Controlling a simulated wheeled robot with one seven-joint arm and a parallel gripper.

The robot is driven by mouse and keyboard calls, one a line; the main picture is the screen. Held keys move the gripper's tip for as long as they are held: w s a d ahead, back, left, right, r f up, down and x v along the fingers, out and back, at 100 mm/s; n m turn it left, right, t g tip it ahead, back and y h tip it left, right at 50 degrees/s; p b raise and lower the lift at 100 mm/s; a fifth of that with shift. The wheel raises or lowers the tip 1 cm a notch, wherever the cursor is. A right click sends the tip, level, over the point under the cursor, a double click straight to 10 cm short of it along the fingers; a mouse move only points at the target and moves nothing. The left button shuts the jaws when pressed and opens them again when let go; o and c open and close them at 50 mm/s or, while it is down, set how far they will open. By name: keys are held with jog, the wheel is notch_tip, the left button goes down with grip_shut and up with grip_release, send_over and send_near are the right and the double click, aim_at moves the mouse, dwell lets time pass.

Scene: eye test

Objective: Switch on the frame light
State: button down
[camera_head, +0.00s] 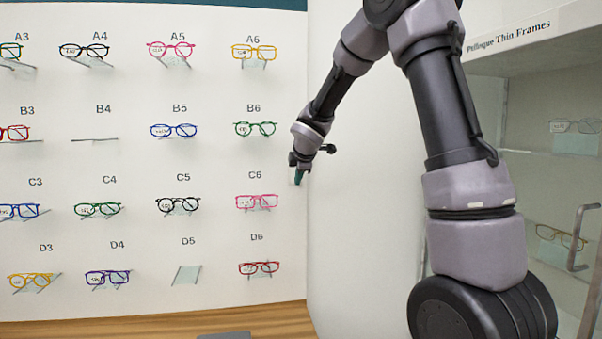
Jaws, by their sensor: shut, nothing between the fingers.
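My gripper (299,176) is in the middle of the view, at the end of my arm, which reaches down from the top. Its small teal fingertips are together and empty, pointing down and a little left. They are in front of the right edge of the white frame wall (140,90). A small pale plate, possibly a light switch (292,175), shows just left of the fingertips, mostly hidden by them. I cannot tell whether the fingertips touch it. No lamp is clearly in view, and I cannot tell whether the frame light is lit.
Rows of glasses, such as the pink pair at C6 (257,202), hang on the wall left of my gripper. B4 and D5 hold no glasses. A glass cabinet (540,100) with a metal handle (578,238) stands at the right. A wooden ledge (150,328) runs below the wall.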

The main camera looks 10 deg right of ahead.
jog(key=shift+w+f, duration=0.15)
jog(key=shift+w, duration=0.95)
jog(key=shift+w+f, duration=0.1)
jog(key=shift+w, duration=0.15)
jog(key=shift+r, duration=1)
